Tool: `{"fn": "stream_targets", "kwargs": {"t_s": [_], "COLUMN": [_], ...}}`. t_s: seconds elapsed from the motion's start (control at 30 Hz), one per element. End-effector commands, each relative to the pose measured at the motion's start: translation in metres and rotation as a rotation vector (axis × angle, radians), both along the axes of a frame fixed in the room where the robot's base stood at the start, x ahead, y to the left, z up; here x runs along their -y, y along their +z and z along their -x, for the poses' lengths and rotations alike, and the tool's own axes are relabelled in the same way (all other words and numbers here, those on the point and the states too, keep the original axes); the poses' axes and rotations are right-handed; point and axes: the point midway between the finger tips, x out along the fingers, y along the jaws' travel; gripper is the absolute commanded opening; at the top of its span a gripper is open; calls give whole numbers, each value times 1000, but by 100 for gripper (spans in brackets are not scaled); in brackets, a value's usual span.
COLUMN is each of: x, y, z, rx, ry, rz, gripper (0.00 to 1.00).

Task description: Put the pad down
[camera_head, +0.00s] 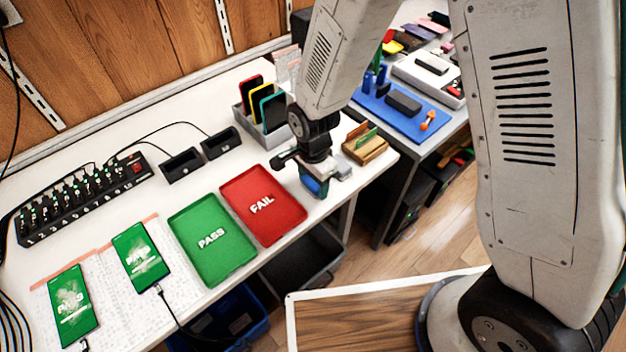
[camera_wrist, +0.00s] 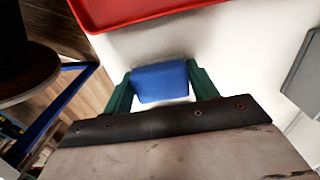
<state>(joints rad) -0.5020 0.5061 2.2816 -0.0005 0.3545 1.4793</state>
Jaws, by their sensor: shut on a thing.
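A blue pad (camera_wrist: 160,82) is held between the two green fingers of my gripper (camera_wrist: 158,88) in the wrist view. In the head view the pad (camera_head: 313,187) shows at the end of my gripper (camera_head: 314,184), over the white table (camera_head: 345,190) near its front edge, to the right of the red FAIL tray. In the wrist view white table surface lies around the pad. I cannot tell whether the pad touches the table.
The red FAIL tray (camera_head: 285,222) and green PASS tray (camera_head: 224,265) lie to the left. A small wooden holder (camera_head: 366,152) stands to the right, and a grey rack (camera_head: 246,134) with phones behind. Two phones showing green screens lie at the front left.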

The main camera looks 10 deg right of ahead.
Motion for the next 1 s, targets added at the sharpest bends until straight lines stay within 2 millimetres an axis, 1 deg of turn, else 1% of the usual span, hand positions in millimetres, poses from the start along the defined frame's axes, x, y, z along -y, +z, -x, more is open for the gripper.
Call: {"fn": "stream_targets", "kwargs": {"t_s": [0.17,0.53,0.63,0.67,0.7,0.73,1.0], "x": [0,0,0,0,0,1,1], "y": [0,-13,-14,-14,-14,-14,-14], "z": [0,1,1,1,2,2,3], "rx": [1,0,0,-1,-1,-2,-5], "ry": [0,0,0,0,0,0,0], "rz": [-1,0,0,1,1,1,2], "gripper": [37,37,37,64,75,80,80]}}
